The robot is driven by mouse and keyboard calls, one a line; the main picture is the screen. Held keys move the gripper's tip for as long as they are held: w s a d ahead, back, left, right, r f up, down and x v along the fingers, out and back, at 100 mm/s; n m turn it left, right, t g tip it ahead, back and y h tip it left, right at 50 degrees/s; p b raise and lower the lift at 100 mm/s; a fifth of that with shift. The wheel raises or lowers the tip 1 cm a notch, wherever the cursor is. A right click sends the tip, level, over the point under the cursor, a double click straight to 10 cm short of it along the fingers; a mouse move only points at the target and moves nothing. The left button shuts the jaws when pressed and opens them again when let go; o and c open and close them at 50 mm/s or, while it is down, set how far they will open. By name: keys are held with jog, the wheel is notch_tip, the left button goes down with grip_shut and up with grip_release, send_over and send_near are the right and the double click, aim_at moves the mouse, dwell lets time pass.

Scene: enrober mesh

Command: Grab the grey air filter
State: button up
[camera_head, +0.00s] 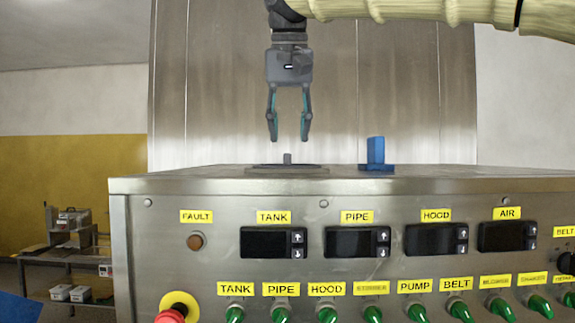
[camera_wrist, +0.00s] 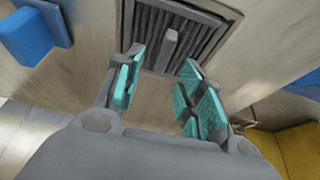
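The grey air filter (camera_head: 264,168) lies flat on top of the steel machine housing. A short grey handle (camera_head: 287,158) stands up from its middle. In the wrist view the filter (camera_wrist: 205,47) is a grey frame with dark pleats, and its handle (camera_wrist: 170,45) shows beyond the fingertips. My gripper (camera_head: 289,138) points straight down above the filter, its fingers apart and nothing between them. In the wrist view the teal finger pads (camera_wrist: 160,88) are also apart. A gap shows between the fingertips and the handle in the head view.
A blue block with a base (camera_head: 376,155) stands on the housing to the right of the filter; it shows at upper left in the wrist view (camera_wrist: 32,35). The control panel (camera_head: 330,205) with displays and green switches faces front. A steel wall rises behind.

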aim_at(287, 162)
jog(key=shift+s+f+p, duration=0.15)
jog(key=shift+f+p, duration=0.1)
jog(key=shift+p, duration=0.05)
jog(key=p+x, duration=0.1)
jog(key=x, duration=0.3)
jog(key=shift+a, duration=0.2)
jog(key=shift+s, duration=0.1)
grip_shut()
